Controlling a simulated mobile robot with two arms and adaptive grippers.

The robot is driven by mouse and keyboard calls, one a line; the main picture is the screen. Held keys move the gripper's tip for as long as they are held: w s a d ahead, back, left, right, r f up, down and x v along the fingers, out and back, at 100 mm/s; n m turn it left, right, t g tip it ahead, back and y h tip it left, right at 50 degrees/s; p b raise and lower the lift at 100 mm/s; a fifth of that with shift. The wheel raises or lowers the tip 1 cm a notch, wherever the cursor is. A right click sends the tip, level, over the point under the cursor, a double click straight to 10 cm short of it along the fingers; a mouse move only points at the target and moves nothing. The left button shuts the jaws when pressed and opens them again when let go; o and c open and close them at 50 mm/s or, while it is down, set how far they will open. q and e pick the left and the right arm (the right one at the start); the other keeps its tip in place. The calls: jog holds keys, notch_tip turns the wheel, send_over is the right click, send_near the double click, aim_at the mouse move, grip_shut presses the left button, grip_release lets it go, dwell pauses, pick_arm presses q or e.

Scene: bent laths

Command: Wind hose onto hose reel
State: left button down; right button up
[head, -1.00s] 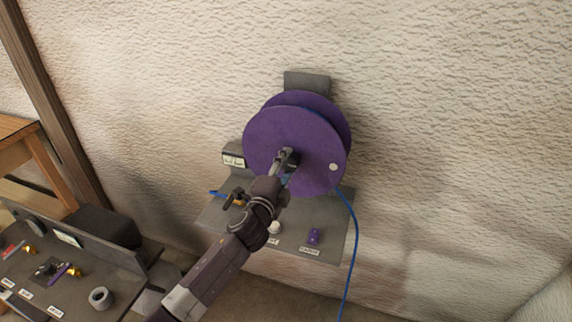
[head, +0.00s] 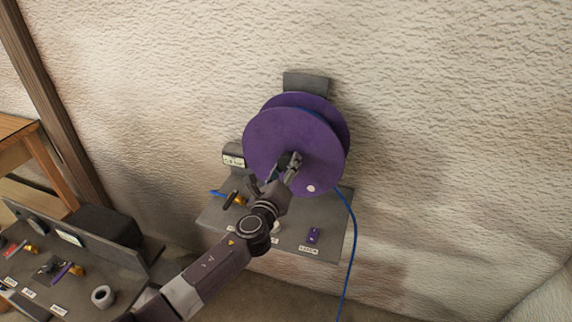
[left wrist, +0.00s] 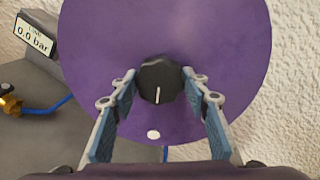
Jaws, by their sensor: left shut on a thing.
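The purple hose reel (head: 285,135) stands against the wall, its round front disc facing me with a white dot (head: 311,188) near the lower rim. In the left wrist view the reel (left wrist: 110,40) fills the middle, with the dot (left wrist: 153,134) below the hub. My left gripper (head: 291,161) is shut on the black hub knob (left wrist: 160,82), one finger on each side. The blue hose (head: 353,225) comes off the reel's right side and hangs below the shelf. A little blue hose shows between the discs. My right gripper is not in view.
The reel's grey shelf (head: 330,222) bears a purple part (head: 313,235) and a brass valve (head: 240,200) with a dark handle. A gauge (left wrist: 35,32) reads 0.0 bar. A grey bench (head: 75,295) with several small parts stands at the lower left. The wall on the right is bare.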

pick_arm(q)
jog(key=m+p, duration=0.1)
jog(key=m, duration=0.3)
jog(key=shift+m, duration=1.6)
jog(key=shift+f, duration=0.1)
jog(key=c, duration=1.1)
grip_release()
jog(key=v, duration=1.2)
jog(key=shift+f, duration=0.2)
